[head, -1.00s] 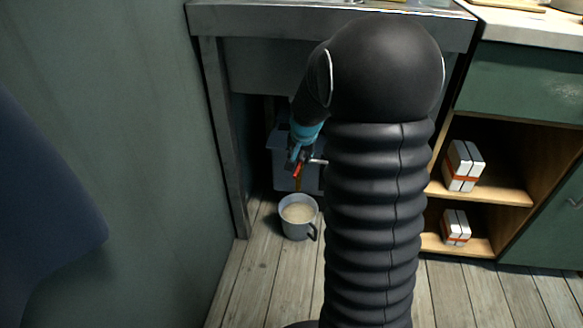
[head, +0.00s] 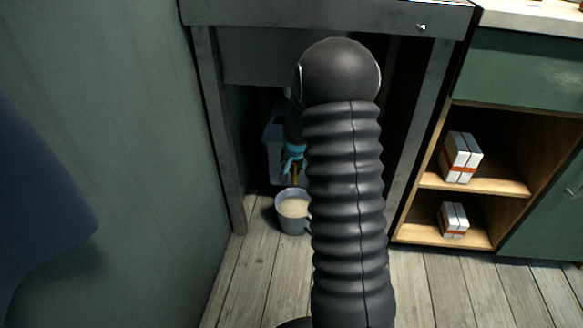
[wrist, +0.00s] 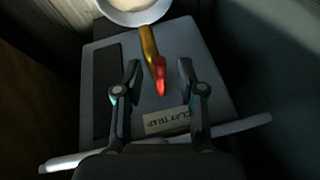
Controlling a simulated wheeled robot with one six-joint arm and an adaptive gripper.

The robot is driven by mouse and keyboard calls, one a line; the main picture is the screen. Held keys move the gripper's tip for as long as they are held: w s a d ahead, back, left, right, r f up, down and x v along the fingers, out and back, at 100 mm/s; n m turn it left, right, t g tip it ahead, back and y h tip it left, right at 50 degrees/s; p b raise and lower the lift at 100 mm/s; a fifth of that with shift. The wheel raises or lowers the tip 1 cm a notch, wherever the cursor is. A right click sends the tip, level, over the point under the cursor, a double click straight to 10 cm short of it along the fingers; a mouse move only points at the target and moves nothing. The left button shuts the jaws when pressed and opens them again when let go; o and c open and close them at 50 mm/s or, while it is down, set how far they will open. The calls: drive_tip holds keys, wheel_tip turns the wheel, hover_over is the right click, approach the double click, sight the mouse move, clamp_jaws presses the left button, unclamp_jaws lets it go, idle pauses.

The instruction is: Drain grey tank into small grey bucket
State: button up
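The grey tank (head: 271,145) stands under the sink, partly hidden by my arm. In the wrist view its face (wrist: 205,55) bears a label reading "CLAY TRAP" (wrist: 166,121). A brass tap (wrist: 148,42) with a red handle (wrist: 160,76) sticks out from it. The small grey bucket (head: 291,222) stands upright on the floor below the tap, holding pale cream liquid; its rim shows at the top of the wrist view (wrist: 150,17). My gripper (wrist: 159,67) is open, one finger on each side of the red handle, with visible gaps. In the head view my gripper (head: 294,160) is small and partly hidden.
A pale pipe (wrist: 240,125) crosses the wrist view near the gripper's base. The sink leg (head: 220,130) and green wall (head: 130,120) stand close on the left. Shelves with boxed packs (head: 460,157) are on the right. The floor in front is clear.

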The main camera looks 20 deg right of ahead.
drive_tip(key=shift+w+f, duration=0.1)
drive_tip(key=shift+f, duration=0.1)
clamp_jaws()
drive_tip(key=shift+w, duration=0.1)
